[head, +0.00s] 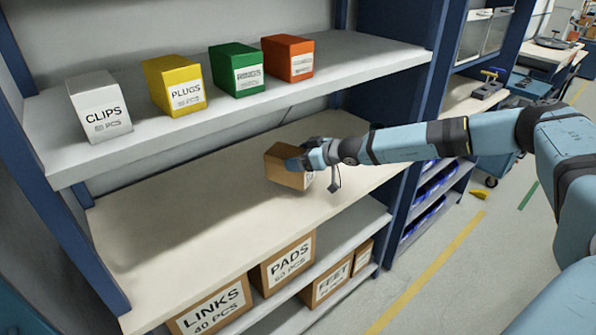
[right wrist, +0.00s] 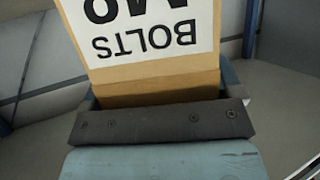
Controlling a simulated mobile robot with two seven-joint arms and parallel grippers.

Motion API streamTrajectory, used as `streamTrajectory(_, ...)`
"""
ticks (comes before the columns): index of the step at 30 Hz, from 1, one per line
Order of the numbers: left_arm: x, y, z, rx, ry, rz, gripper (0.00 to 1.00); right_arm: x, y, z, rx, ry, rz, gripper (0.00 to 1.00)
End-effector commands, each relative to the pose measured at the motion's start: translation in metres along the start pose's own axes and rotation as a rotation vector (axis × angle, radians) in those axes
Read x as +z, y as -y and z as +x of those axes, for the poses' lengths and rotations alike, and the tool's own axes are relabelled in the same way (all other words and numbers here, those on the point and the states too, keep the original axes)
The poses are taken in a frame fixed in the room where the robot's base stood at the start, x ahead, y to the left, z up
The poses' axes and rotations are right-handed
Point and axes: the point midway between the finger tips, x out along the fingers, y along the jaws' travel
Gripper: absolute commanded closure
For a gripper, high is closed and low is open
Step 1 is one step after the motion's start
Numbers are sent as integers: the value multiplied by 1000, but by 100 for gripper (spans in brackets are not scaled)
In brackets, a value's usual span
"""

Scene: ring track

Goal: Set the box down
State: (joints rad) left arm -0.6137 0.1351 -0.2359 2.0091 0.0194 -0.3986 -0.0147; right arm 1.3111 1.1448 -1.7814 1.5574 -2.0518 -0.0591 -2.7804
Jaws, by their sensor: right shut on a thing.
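A small brown cardboard box (head: 284,172) is in my right gripper (head: 302,162), over the right part of the middle shelf (head: 190,222). In the right wrist view the box (right wrist: 105,73) shows a white label reading BOLTS, upside down, with a second line cut off by the top edge. The right gripper (right wrist: 160,118) is shut on the box there. The box looks slightly tilted and close to the shelf board; I cannot tell whether it touches. My left gripper is not in view.
The upper shelf (head: 340,62) carries a white CLIPS box (head: 101,112), a yellow PLUGS box (head: 175,90), a green box (head: 237,75) and an orange box (head: 288,62). Cartons including LINKS (head: 215,308) and PADS (head: 290,268) stand below. The middle shelf is otherwise clear. A blue post (head: 412,120) stands right.

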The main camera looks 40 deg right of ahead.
Motion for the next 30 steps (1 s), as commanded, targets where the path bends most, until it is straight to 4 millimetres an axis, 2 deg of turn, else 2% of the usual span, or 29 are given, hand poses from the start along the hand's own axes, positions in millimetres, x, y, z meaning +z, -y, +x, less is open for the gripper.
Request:
streamTrajectory(9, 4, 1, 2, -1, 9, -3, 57, 35, 0, 15, 0, -2, 1, 53)
streamTrajectory(20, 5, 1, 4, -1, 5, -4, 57, 40, 0, 17, 1, -2, 0, 53)
streamTrajectory(21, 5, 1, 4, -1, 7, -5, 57, 40, 0, 16, 1, 0, 0, 10)
streamTrajectory(22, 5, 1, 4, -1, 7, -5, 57, 40, 0, 16, 1, 0, 0, 4)
streamTrajectory(23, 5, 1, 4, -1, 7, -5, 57, 40, 0, 16, 1, 0, 0, 0)
streamTrajectory(30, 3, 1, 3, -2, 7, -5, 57, 38, 0, 15, 1, 0, 0, 0)
